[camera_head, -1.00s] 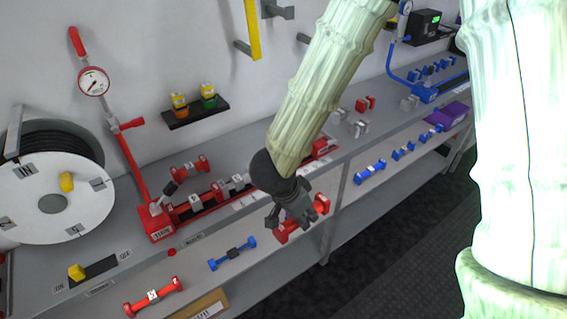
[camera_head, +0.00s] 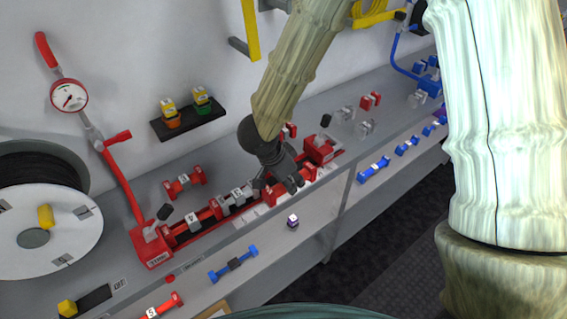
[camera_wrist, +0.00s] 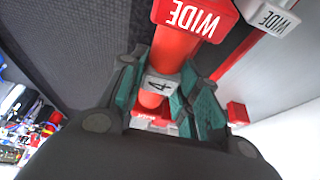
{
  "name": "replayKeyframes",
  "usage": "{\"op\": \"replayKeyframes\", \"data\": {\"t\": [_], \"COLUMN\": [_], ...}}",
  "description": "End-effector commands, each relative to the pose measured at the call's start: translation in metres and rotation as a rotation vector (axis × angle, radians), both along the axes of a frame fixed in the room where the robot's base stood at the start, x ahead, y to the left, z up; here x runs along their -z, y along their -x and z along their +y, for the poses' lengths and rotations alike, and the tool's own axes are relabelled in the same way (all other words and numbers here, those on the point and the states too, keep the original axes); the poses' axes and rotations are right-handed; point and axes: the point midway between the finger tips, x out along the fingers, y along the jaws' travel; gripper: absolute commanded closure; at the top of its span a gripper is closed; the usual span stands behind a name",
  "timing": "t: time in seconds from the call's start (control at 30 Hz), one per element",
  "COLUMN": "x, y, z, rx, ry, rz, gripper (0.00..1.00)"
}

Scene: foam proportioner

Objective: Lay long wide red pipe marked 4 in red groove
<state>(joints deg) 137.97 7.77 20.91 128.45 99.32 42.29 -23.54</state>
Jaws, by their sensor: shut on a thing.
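My gripper (camera_head: 282,182) is shut on the red pipe marked 4. In the wrist view the red pipe (camera_wrist: 178,48) lies between the green-padded fingers (camera_wrist: 158,95), with its "4" tag facing the camera and a "WIDE" end block beyond. In the head view a red end of the pipe (camera_head: 276,196) shows beside the fingers, which partly hide the rest. The pipe is over the bench's front edge, close to the red groove line (camera_head: 200,222). The groove line runs from a red block at left to a red block at right (camera_head: 320,149). The gap below the pipe cannot be judged.
Grey connectors (camera_head: 230,200) sit along the groove line. A loose red pipe (camera_head: 183,183) lies behind it. The lower shelf holds a blue pipe (camera_head: 233,264), a red pipe marked 5 (camera_head: 163,307) and a small dark block (camera_head: 292,222). A hose reel (camera_head: 50,215) stands at left.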

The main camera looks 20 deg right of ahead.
Motion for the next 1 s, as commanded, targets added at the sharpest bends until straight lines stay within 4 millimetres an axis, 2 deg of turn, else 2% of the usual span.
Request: {"op": "replayKeyframes", "data": {"t": [0.3, 0.43, 0.67, 1.0], "x": [0.004, 0.006, 0.011, 0.041], "y": [-0.063, -0.081, -0.090, -0.090], "z": [-0.010, -0.011, -0.011, -0.012], "rx": [0.002, -0.001, -0.005, -0.005], "ry": [0.000, 0.000, 0.002, 0.003], "rz": [-0.001, 0.000, 0.001, 0.001], "gripper": [0.99, 0.99, 0.99, 0.99]}}
